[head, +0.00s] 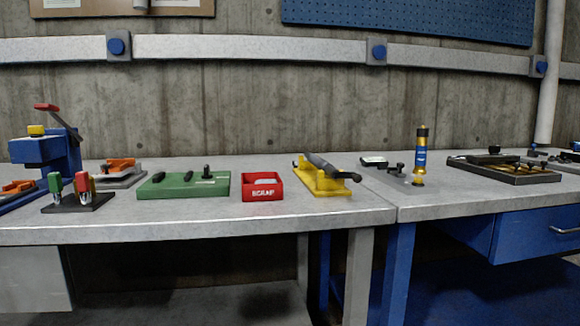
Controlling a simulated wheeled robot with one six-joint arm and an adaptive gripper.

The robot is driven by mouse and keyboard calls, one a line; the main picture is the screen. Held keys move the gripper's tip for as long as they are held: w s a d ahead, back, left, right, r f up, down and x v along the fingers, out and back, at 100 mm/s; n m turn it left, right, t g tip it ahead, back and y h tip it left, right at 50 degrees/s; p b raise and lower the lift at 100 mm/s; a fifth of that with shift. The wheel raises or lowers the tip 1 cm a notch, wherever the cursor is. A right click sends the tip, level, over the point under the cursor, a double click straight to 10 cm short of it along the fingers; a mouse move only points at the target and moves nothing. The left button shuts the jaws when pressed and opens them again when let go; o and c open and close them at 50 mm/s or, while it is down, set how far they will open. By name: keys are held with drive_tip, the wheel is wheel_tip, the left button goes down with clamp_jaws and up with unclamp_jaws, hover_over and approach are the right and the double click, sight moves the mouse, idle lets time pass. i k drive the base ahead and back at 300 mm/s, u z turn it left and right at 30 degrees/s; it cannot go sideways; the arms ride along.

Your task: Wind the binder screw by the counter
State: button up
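The binder screw cannot be told for certain in the head view. A yellow fixture (322,183) with a dark bar lying across its top stands on the bench, right of middle. To its right, a blue and yellow cylinder (420,158) stands upright. A small dark device with a pale face (374,161) lies between them; whether it is the counter is too small to tell. My gripper is not in view.
A red open box (262,187) and a green block with black knobs (184,185) stand left of the yellow fixture. Further left are a blue press (45,152) and a dark stand (78,202) with red and green handles. A dark tray (503,170) lies at right. The front bench strip (240,222) is clear.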

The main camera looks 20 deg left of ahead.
sight(317, 161)
drive_tip(key=u, duration=0.75)
drive_tip(key=i, duration=0.3)
